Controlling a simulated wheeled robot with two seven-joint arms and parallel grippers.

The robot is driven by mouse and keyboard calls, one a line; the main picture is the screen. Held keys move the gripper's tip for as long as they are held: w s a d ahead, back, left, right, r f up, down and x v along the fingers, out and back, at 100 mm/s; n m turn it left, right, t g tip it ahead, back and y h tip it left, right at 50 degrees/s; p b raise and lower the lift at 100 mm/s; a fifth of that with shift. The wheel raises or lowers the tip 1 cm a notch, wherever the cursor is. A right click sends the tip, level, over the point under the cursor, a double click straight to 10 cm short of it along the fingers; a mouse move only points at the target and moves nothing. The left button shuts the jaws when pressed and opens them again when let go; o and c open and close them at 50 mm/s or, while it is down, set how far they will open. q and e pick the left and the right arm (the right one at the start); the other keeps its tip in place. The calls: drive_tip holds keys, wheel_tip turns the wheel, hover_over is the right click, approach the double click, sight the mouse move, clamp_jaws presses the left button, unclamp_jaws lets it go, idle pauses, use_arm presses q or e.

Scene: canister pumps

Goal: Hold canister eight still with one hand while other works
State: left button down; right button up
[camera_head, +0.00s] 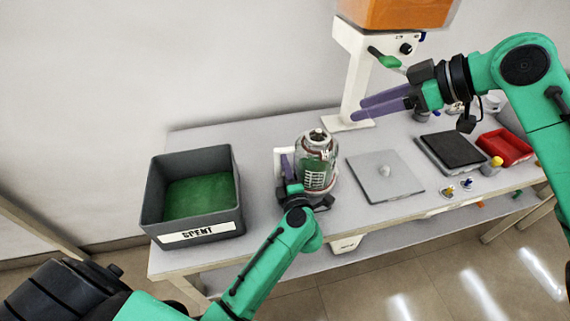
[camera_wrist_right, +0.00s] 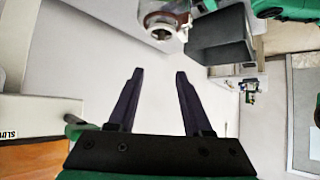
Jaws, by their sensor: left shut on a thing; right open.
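A clear canister with a metal-coloured top and a white label (camera_head: 316,158) stands upright on the table, near its middle. Any number on it is too small to read. My left gripper (camera_head: 305,194) is shut on the canister low on its near side; the fingers are partly hidden. My right gripper (camera_head: 364,109) is open and empty, raised above the table to the right of the canister. In the right wrist view its two dark fingers (camera_wrist_right: 154,75) are apart with nothing between them. The canister top (camera_wrist_right: 163,30) also shows there, beyond the fingertips.
A dark bin (camera_head: 194,235) labelled SPENT, green inside, stands at the left. A white stand (camera_head: 356,75) carries an orange hopper (camera_head: 395,12). A grey plate (camera_head: 378,185), a dark-topped scale (camera_head: 447,150), a red tray (camera_head: 505,147) and small parts lie to the right.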

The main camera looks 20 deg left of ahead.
sight(321, 131)
idle(0.7)
drive_tip(key=shift+r, duration=0.2)
drive_tip(key=c, duration=0.4)
drive_tip(key=w+a+r, duration=0.3)
drive_tip(key=r, duration=0.5)
drive_tip(key=a+f+n+h, duration=0.1)
drive_tip(key=a+f+h, duration=0.1)
drive_tip(key=f, duration=0.4)
drive_tip(key=s+a+f+n+g+h, duration=0.1)
drive_tip(key=f+h, duration=0.1)
drive_tip(key=f, duration=0.3)
drive_tip(key=a+f+n+g+h, duration=0.1)
drive_tip(key=a+f, duration=0.1)
drive_tip(key=f, duration=0.4)
drive_tip(key=shift+s+a+f+n+h, duration=0.25)
drive_tip(key=shift+a+f+n+h, duration=0.05)
drive_tip(key=shift+f+n+h, duration=0.1)
clamp_jaws()
